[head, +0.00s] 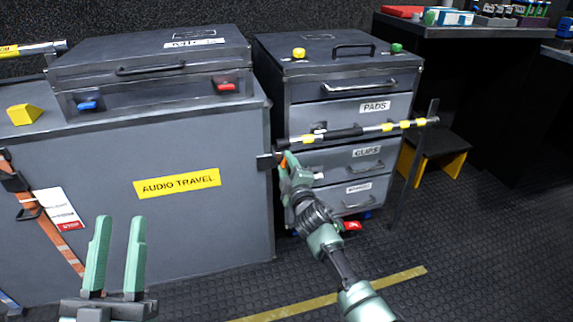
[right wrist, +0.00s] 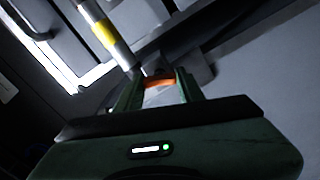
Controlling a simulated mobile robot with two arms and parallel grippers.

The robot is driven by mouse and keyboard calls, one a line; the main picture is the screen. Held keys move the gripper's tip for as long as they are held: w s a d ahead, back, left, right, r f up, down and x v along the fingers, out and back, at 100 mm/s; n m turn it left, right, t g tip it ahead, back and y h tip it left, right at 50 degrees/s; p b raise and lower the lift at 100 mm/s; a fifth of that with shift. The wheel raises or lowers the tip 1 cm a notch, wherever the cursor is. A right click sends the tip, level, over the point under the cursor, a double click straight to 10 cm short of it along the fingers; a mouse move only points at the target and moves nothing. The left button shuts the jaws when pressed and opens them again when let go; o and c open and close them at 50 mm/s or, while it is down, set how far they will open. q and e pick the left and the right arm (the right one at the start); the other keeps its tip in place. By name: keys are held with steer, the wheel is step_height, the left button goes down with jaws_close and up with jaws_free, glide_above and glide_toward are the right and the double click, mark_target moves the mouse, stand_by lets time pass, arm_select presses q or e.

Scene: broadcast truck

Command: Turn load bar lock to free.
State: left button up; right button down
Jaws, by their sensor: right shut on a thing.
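The load bar (head: 345,133), a black and silver tube with yellow bands, spans in front of the drawer cabinet. Its left end meets a dark bracket by the grey case's corner; its right end meets a dark upright post. The load bar lock (right wrist: 158,82), a small orange piece, sits near that left end, mostly hidden in the head view. My right gripper (head: 285,163) is shut on the lock, just under the bar; the fingers (right wrist: 160,80) flank the orange piece in the right wrist view. My left gripper (head: 120,217) is open and empty before the grey case.
The grey AUDIO TRAVEL case (head: 225,215) stands left, with a closed black case (head: 150,58) on top. The drawer cabinet (head: 300,95) stands right behind the bar. A dark step stool (head: 437,148) is further right. The floor at lower right is open.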

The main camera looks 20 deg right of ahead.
arm_select(q)
steer(key=shift+w+f, duration=0.15)
steer(key=shift+f, duration=0.1)
arm_select(e)
steer(key=shift+f+n, duration=0.1)
steer(key=shift+n, duration=1.5)
steer(key=c, duration=0.9)
jaws_free()
steer(key=shift+s, duration=0.1)
steer(key=shift+s, duration=0.15)
arm_select(q)
step_height(320, 180, down, 11)
steer(key=w+g+y+p, duration=0.2)
steer(key=g, duration=0.5)
steer(key=shift+w+a+p, duration=0.3)
steer(key=shift+a+p, duration=0.05)
steer(key=shift+a, duration=0.05)
arm_select(e)
steer(key=shift+s, duration=3.7)
